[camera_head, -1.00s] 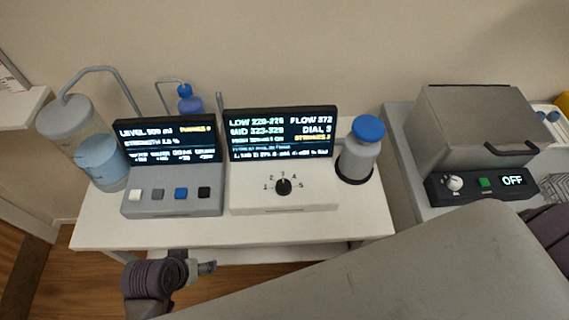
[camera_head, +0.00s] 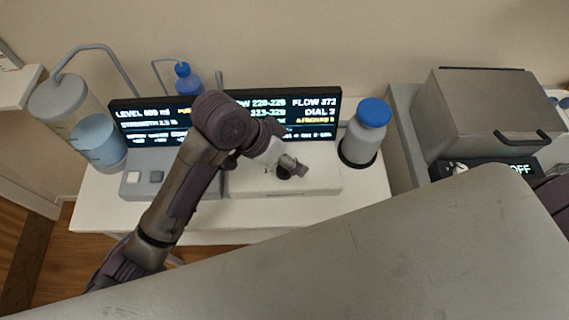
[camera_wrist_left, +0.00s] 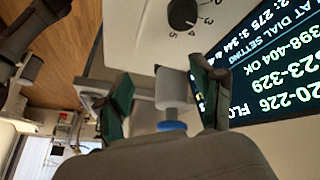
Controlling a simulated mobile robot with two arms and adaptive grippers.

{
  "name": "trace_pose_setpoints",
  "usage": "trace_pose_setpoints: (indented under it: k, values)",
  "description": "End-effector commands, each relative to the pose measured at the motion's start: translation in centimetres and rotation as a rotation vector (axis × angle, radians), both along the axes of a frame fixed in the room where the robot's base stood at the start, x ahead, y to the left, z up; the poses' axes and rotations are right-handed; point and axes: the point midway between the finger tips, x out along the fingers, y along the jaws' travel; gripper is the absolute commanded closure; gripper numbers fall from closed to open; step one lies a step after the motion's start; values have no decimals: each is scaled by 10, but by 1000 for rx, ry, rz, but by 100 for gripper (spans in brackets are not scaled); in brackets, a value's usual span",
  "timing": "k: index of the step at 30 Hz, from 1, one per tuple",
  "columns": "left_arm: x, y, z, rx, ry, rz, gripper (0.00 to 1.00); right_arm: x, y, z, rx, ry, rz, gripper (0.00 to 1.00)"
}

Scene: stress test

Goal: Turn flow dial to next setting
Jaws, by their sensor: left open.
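The flow dial (camera_wrist_left: 182,14) is a round black knob with a white pointer mark. It sits on a white panel with printed numbers; 3, 4 and 5 show in the left wrist view. In the head view my gripper mostly hides it. The flow display (camera_head: 312,110) behind it reads FLOW 372 and DIAL 3. My left gripper (camera_head: 291,167) is over the dial in the head view. In the left wrist view my left gripper (camera_wrist_left: 160,74) is open and empty, its two fingers apart, with the dial beyond and to one side of the fingertips. My right gripper is not in view.
A grey bottle with a blue cap (camera_head: 374,112) stands right of the dial unit. A level unit (camera_head: 140,178) with buttons and a clear tank (camera_head: 97,140) are at left, partly behind my arm. A grey machine (camera_head: 485,110) stands at far right.

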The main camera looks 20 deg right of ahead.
Motion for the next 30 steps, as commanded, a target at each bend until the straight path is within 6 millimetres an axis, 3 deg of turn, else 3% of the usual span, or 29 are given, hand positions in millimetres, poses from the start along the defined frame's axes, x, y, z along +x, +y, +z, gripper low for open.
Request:
trace_pose_setpoints:
  k: [3,5,12,17,23,30]
  values:
    - [3,-20,22,120,-57,-200,33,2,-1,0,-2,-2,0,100]
    - [4,-22,28,194,-74,-281,33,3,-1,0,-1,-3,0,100]
    - [20,-8,45,458,-117,-446,33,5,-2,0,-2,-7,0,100]
    - [26,-1,49,526,-120,-469,33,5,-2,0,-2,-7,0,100]
    - [26,0,30,531,-117,-470,33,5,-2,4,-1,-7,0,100]
    - [26,-1,-20,530,-116,-470,33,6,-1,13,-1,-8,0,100]
